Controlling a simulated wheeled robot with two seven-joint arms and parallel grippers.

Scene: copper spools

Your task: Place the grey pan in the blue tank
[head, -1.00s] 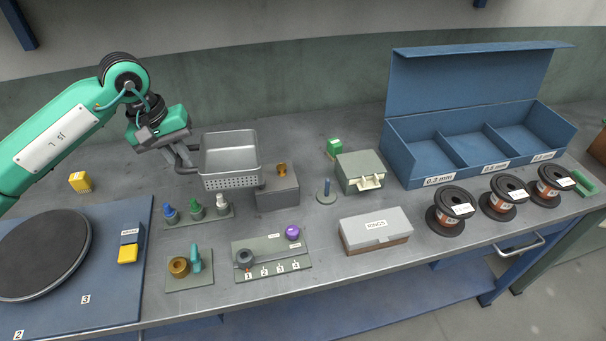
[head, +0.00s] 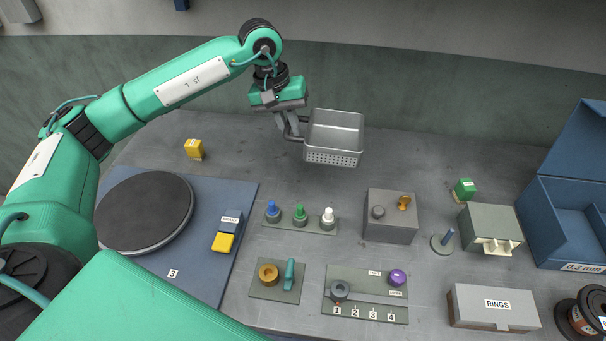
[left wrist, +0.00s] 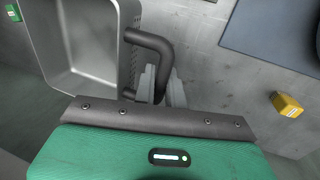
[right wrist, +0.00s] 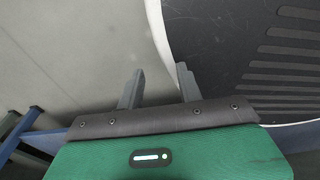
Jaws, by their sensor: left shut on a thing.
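The grey pan (head: 334,152) is a rectangular metal pan with perforated lower sides and a bent dark handle. In the head view it is held up above the back of the bench, open side up. My left gripper (head: 286,124) is shut on the pan's handle at its left side. In the left wrist view the gripper (left wrist: 160,88) grips the dark handle, with the pan (left wrist: 82,55) to the left. My right gripper (right wrist: 160,80) shows only in the right wrist view, with its fingers apart and empty.
Below the pan stand a strip of coloured knobs (head: 300,222) and a grey block (head: 390,222). A yellow block (head: 194,149) is to the left, near a blue mat (head: 205,265) with a dark disc (head: 145,210). A blue open box (head: 560,235) is at the right.

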